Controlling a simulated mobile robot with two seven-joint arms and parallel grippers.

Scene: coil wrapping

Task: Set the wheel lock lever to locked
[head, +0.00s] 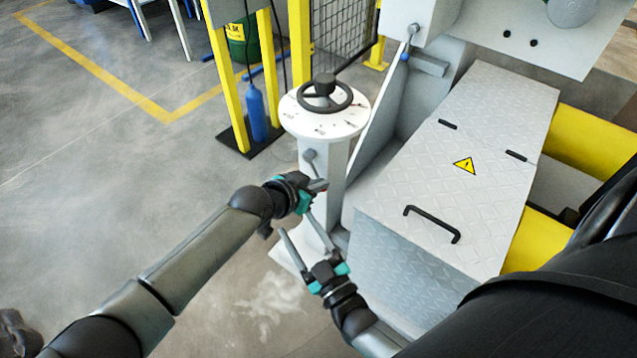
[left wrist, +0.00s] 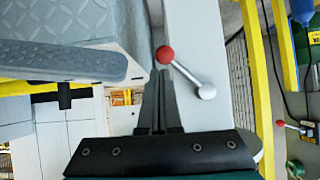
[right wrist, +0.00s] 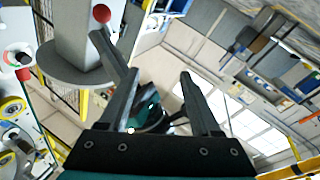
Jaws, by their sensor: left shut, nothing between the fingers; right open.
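The wheel lock lever (head: 309,156) is a short grey arm on the side of the white handwheel column (head: 335,165). In the left wrist view, its grey pivot (left wrist: 207,91) is right of and below its red ball knob (left wrist: 165,55). My left gripper (head: 320,186) is shut and empty, its fingertips (left wrist: 158,75) at or just short of the knob; I cannot tell if they touch. My right gripper (head: 298,224) is open and empty, lower beside the column. The right wrist view shows the red knob (right wrist: 101,13) above its left finger.
The black handwheel (head: 325,94) sits on the column's round marked top. A grey tread-plate cover (head: 460,150) with a black handle (head: 432,224) stands right of the column. A yellow post (head: 226,90) and a blue cylinder (head: 256,112) stand behind left. Open floor lies left.

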